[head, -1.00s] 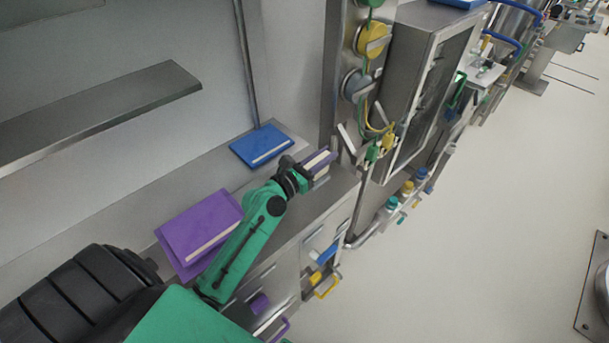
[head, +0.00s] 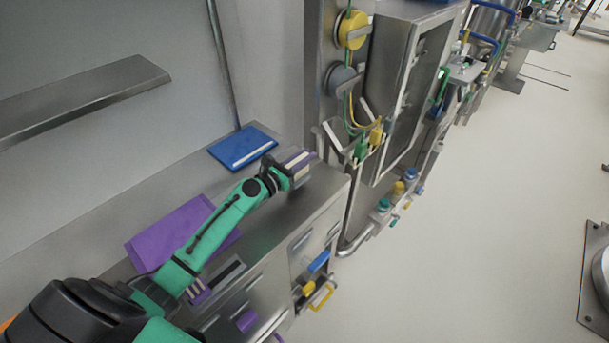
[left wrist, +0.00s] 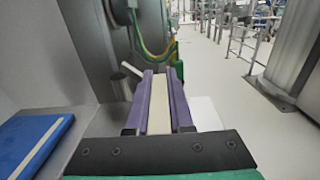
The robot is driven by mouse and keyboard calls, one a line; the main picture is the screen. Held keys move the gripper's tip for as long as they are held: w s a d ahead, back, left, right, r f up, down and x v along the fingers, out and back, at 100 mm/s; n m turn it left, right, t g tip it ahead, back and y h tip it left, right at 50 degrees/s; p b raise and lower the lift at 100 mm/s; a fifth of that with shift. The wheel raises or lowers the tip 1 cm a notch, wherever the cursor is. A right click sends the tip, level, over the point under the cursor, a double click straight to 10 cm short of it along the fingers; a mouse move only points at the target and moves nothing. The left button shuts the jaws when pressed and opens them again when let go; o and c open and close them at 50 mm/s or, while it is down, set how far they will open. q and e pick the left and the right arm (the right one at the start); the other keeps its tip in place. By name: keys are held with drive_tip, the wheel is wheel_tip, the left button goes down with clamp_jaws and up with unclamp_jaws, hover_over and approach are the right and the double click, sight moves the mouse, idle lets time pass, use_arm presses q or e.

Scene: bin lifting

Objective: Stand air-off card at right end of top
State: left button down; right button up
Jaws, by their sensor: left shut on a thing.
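My right gripper is not in view.
A blue flat case (head: 242,148) lies on the top behind the gripper. A larger purple case (head: 165,235) lies to the left, partly behind my arm. A steel panel with a yellow knob (head: 352,30) and hanging cables stands just right of the top.

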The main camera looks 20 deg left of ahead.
sight(305, 172)
use_arm(q)
wheel_tip(305, 172, down, 3)
drive_tip(key=shift+s+f+b, duration=0.1)
drive_tip(key=shift+s+b, duration=0.05)
drive_tip(key=shift+b, duration=0.5)
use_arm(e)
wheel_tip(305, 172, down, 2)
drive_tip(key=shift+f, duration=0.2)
use_arm(q)
drive_tip(key=c, duration=0.8)
unclamp_jaws()
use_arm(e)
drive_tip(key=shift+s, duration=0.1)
use_arm(q)
drive_tip(key=shift+r, duration=0.2)
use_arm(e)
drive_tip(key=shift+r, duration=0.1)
use_arm(q)
drive_tip(key=b+v, duration=0.2)
drive_tip(key=v, duration=0.9)
drive_tip(key=shift+s+f, duration=0.1)
drive_tip(key=shift+f, duration=0.05)
drive_tip(key=shift+s+a, duration=0.2)
drive_tip(key=shift+s, duration=0.15)
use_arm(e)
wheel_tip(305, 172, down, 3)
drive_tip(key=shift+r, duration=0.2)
